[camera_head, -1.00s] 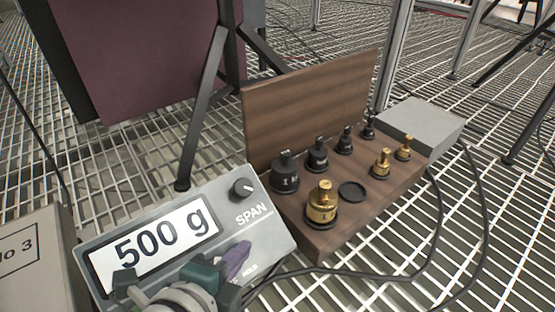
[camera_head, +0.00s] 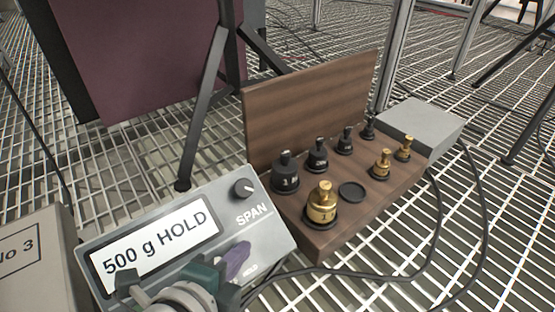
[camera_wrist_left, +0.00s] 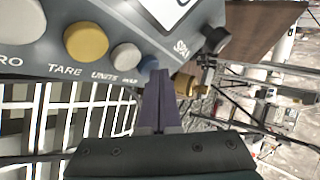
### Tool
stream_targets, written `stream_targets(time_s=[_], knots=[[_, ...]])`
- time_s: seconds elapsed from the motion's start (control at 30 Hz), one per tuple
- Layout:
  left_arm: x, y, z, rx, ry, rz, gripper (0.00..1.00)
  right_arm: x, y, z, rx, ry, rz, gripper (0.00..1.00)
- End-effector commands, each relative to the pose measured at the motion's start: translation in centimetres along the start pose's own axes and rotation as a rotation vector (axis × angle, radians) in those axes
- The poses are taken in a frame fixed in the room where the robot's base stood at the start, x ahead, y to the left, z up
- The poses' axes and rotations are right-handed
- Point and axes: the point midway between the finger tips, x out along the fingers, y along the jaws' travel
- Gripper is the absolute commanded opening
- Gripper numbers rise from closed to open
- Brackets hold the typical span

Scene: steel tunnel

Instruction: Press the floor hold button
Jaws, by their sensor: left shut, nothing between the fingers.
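The grey instrument (camera_head: 262,222) has a white display (camera_head: 155,250) that reads "500 g HOLD" and a black SPAN knob (camera_head: 243,188). In the left wrist view its panel shows a small blue button (camera_wrist_left: 149,65) at the end of the row, partly hidden behind the fingertips. My left gripper (camera_head: 238,258) is shut and empty, with purple fingers at the panel beside the HOLD label. Its fingertips (camera_wrist_left: 161,74) overlap the blue button's lower edge in the left wrist view; I cannot tell whether they touch it. My right gripper is not in view.
A yellow TARE button (camera_wrist_left: 86,41) and a white UNITS button (camera_wrist_left: 126,56) sit beside the blue one. A wooden stand (camera_head: 310,105) with black and brass weights is close behind the instrument. Black cables (camera_head: 390,276) run across the grating. A box (camera_head: 32,255) stands left.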

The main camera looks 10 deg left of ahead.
Motion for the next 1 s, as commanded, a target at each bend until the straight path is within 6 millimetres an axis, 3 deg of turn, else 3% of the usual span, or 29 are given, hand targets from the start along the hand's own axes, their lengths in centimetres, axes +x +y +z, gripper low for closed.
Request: stream_targets(time_s=[0.37,1.0], knots=[[-0.4,-0.3,-0.3,0.0,0.0,0.0,0.0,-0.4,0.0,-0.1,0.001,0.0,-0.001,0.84],[-4.6,-3.3,-3.4,-0.004,0.002,0.002,0.0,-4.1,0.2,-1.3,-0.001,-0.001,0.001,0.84]])
